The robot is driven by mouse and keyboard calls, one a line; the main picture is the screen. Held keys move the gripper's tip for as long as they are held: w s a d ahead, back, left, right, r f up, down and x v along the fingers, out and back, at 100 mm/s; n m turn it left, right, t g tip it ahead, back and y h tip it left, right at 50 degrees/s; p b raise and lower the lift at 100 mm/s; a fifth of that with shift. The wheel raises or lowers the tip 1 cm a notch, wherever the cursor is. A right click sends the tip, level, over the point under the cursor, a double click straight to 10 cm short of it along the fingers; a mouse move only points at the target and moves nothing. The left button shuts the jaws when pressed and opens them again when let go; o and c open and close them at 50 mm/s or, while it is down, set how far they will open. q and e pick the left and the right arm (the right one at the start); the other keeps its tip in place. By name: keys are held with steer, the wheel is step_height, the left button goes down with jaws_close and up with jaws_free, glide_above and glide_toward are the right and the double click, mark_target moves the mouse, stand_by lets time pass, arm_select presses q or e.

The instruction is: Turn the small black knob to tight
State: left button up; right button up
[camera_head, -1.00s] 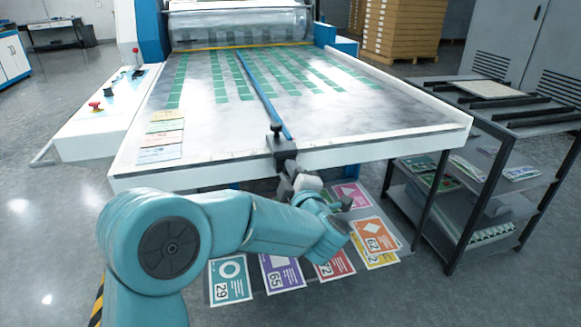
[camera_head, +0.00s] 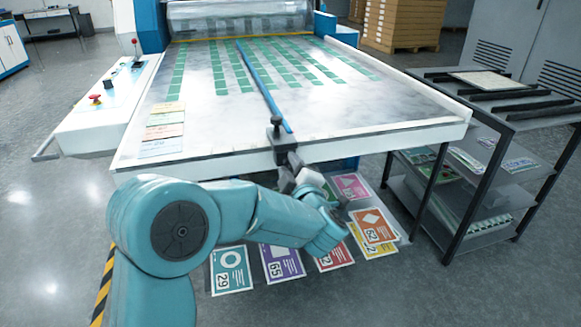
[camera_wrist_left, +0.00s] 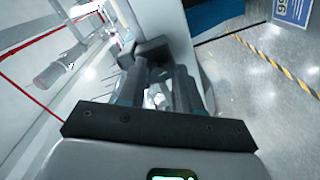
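The small black knob (camera_head: 276,122) stands upright on a dark clamp block (camera_head: 283,143) at the front edge of the white machine table. A blue bar (camera_head: 262,85) runs back from the block. My left gripper (camera_head: 291,163) comes up from below, its tips at the front of the block and below the knob. In the left wrist view a dark block (camera_wrist_left: 152,47) lies at the tips of my left gripper (camera_wrist_left: 160,78). The fingers are apart, with a gap between them. I cannot tell whether they press on anything. My right gripper is not in view.
The white table (camera_head: 210,120) carries rows of green pieces and some paper slips (camera_head: 163,133). Printed cards (camera_head: 282,262) lie under its front edge. A dark shelf rack (camera_head: 470,180) stands right. A control panel (camera_head: 105,100) is at left. Open floor lies in front.

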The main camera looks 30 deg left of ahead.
arm_select(q)
steer(key=shift+o, duration=0.6)
steer(key=shift+s+d+r, duration=0.1)
steer(key=shift+s+d, duration=0.1)
steer(key=shift+d, duration=0.1)
steer(key=p+v, duration=0.1)
steer(key=v, duration=1.4)
steer(key=shift+s+d, duration=0.2)
steer(key=shift+s, duration=0.05)
